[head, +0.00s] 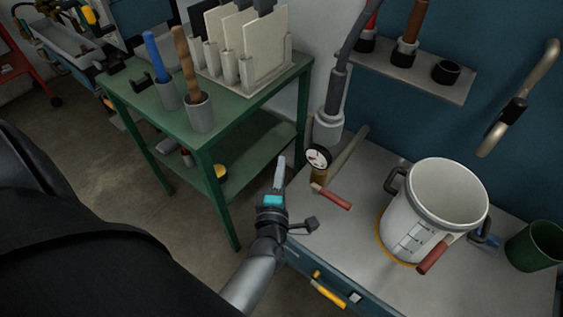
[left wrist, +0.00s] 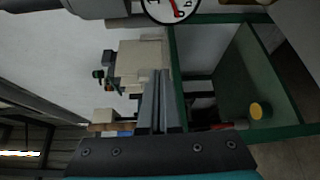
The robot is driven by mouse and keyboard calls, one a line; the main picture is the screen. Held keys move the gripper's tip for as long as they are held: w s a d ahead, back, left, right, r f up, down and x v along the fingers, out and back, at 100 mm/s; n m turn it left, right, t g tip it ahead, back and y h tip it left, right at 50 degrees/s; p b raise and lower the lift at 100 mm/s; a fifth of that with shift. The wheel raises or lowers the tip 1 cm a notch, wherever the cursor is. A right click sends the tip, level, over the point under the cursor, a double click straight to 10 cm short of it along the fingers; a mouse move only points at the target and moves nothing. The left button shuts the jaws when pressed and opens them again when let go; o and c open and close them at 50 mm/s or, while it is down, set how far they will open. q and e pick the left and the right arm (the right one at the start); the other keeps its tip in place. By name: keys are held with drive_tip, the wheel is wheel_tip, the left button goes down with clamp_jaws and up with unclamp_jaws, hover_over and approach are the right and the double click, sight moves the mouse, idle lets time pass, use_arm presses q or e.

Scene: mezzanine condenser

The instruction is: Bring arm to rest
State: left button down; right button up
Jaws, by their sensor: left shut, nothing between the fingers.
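My left gripper (head: 280,172) is in the head view, over the left edge of the grey worktop (head: 345,245), beside the green table. Its fingers are together and hold nothing. In the left wrist view the shut fingers (left wrist: 158,100) reach up the middle of the picture. My left arm comes up from the bottom of the head view. My right gripper is in neither view.
A pressure gauge (head: 318,158) and a red-handled valve (head: 332,197) are close to the right of my left gripper. A white pot (head: 425,215) and green cup (head: 534,246) stand on the worktop. The green table (head: 215,150) holds tool cups and a panel rack (head: 240,55).

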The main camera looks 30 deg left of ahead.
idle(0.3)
use_arm(q)
drive_tip(key=s+d+f+m+g+h, duration=0.25)
drive_tip(key=s+f+m, duration=0.2)
drive_tip(key=f, duration=0.35)
drive_tip(key=s+d+f+m+g+h, duration=0.2)
drive_tip(key=s+d+f+m+h, duration=0.15)
drive_tip(key=f+m, duration=0.4)
drive_tip(key=s+d+f+m+g+h, duration=0.2)
drive_tip(key=s+d+f+m, duration=0.2)
drive_tip(key=f, duration=0.6)
drive_tip(key=s+a+f+m+g, duration=0.1)
drive_tip(key=s+f+m+g, duration=0.1)
drive_tip(key=s, duration=0.6)
drive_tip(key=s+a+f+m+g, duration=0.2)
drive_tip(key=s+f+m+g, duration=0.1)
drive_tip(key=s, duration=0.4)
drive_tip(key=s+a+f+m+g+b, duration=0.1)
drive_tip(key=s+f+m+g, duration=0.2)
drive_tip(key=s+f+m, duration=0.2)
drive_tip(key=s+f, duration=0.1)
drive_tip(key=s, duration=0.2)
drive_tip(key=shift+s+a, duration=0.15)
drive_tip(key=shift+s, duration=0.15)
drive_tip(key=shift+g, duration=0.25)
